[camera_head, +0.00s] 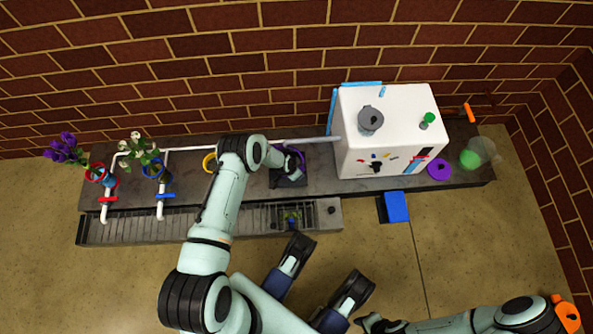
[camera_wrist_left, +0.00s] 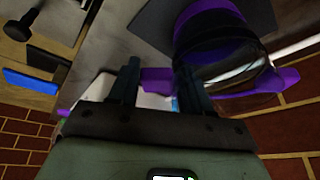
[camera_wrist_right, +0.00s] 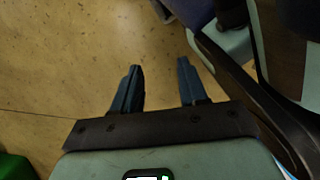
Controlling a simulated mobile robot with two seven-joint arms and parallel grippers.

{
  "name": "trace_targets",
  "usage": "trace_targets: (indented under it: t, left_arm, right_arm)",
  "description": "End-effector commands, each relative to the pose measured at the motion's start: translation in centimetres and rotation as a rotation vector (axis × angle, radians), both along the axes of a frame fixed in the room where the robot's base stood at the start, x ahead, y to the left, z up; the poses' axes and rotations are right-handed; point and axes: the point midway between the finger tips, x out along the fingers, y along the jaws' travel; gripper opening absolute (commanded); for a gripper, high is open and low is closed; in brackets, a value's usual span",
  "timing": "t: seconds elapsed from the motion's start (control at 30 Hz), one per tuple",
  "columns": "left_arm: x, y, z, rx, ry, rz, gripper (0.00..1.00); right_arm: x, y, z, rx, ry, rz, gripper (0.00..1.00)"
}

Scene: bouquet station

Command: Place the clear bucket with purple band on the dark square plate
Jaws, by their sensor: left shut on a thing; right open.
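My left gripper (camera_head: 291,163) is shut on the clear bucket with purple band (camera_head: 299,153), mostly hidden by the gripper in the head view. In the left wrist view the bucket (camera_wrist_left: 222,50) shows a dark clear wall and purple bands, and a purple part lies between the fingers (camera_wrist_left: 158,80). The dark square plate (camera_head: 288,181) is on the counter under the gripper; it also shows behind the bucket in the left wrist view (camera_wrist_left: 258,14). Whether bucket and plate touch, I cannot tell. My right gripper (camera_wrist_right: 158,64) is open and empty above the floor.
A white box (camera_head: 390,130) stands right of the plate. Further right are a purple ring (camera_head: 439,169) and a clear bucket with green (camera_head: 482,151). Left are a yellow ring (camera_head: 209,162), white pipes with valves and two flower bunches. A grated trough (camera_head: 150,231) runs along the front.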

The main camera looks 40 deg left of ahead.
Motion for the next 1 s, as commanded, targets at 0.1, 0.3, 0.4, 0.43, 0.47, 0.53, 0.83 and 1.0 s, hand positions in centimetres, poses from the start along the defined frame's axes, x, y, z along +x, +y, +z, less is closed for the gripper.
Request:
trace_targets:
  t: [0.1,0.3,0.4,0.43,0.47,0.53,0.83,1.0]
  left_arm:
    - [0.3,0.0,0.2,0.002,-0.007,-0.001,0.12]
    - [0.2,0.0,-0.1,0.002,-0.006,-0.001,0.12]
    - [0.1,0.0,-0.2,0.001,-0.003,-0.002,0.71]
    - [0.1,0.0,-0.2,0.0,-0.003,-0.001,0.74]
    - [0.1,0.0,-0.2,0.0,-0.003,-0.001,0.74]
    - [0.1,0.0,-0.2,0.0,-0.003,-0.001,0.74]
    - [-0.1,0.1,0.8,0.0,-0.003,-0.001,0.74]
    - [-1.3,0.3,3.9,0.002,-0.004,-0.001,0.74]
  right_arm:
    - [0.0,0.0,0.0,0.0,0.0,0.0,0.43]
    - [0.0,0.0,0.0,0.0,-0.001,0.001,0.43]
    - [0.1,0.0,0.0,0.0,-0.002,0.001,0.43]
    - [0.1,0.0,0.1,0.0,-0.002,0.001,0.43]
    - [0.1,0.0,0.1,0.0,-0.002,0.001,0.43]
    - [0.1,0.0,0.1,0.0,-0.002,0.001,0.43]
    - [0.4,0.1,0.3,-0.001,-0.013,0.002,0.43]
    - [2.8,0.3,1.6,-0.007,-0.094,0.01,0.43]
